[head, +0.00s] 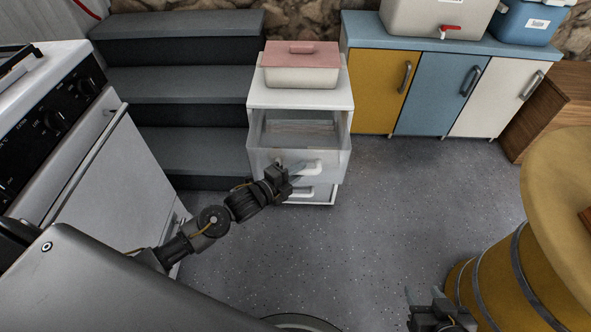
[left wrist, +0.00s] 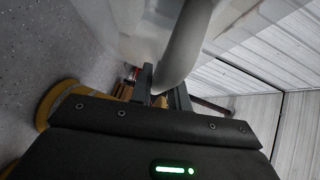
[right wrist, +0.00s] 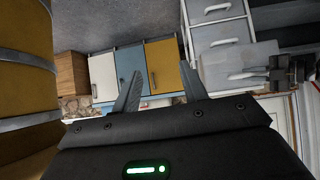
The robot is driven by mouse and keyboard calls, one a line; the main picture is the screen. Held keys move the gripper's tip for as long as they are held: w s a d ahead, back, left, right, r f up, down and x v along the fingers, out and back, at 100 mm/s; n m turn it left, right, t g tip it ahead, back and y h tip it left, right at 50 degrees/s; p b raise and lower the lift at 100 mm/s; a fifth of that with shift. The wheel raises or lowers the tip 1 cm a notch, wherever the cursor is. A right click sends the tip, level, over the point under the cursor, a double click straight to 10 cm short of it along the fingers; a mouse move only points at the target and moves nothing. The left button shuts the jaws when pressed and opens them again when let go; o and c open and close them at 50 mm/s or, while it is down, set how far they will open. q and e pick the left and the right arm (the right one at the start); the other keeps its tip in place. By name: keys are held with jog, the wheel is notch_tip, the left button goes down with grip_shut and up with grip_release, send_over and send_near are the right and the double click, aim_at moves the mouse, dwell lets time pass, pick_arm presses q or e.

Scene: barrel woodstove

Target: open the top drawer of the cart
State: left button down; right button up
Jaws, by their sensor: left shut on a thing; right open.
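The white cart (head: 300,97) stands in the middle of the head view, beside the grey steps. Its top drawer (head: 335,157) is pulled out, and I see into its inside from above. My left gripper (head: 294,172) is at the front of this drawer, shut on its pale handle (head: 313,167). In the left wrist view the curved handle (left wrist: 185,45) passes between the fingers (left wrist: 162,90). A lower drawer (head: 322,190) shows below, apparently closed. My right gripper (head: 430,302) is open and empty near the barrel; its spread fingers (right wrist: 160,88) show in the right wrist view.
A white box with a pink lid (head: 300,62) sits on the cart. The stove (head: 90,140) is at left, the steps (head: 180,90) behind it. Yellow, blue and white cabinets (head: 430,90) line the back. A yellow barrel (head: 500,275) stands at right. The floor between is clear.

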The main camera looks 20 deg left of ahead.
pick_arm(q)
jog(key=c, duration=1.3)
grip_release()
pick_arm(e)
jog(key=s+d+f+m+g+h+p, duration=0.2)
jog(key=s+d+f+g+h+p, duration=0.15)
jog(key=s+d+g, duration=0.4)
pick_arm(q)
jog(key=p+v, duration=0.1)
jog(key=v, duration=1)
jog(key=shift+p, duration=0.4)
pick_arm(e)
notch_tip(320, 180, down, 6)
jog(key=a, duration=0.1)
jog(key=shift+w+a+f+t+y, duration=0.15)
jog(key=shift+w+a+t+y, duration=0.05)
jog(key=shift+a+t+y, duration=0.25)
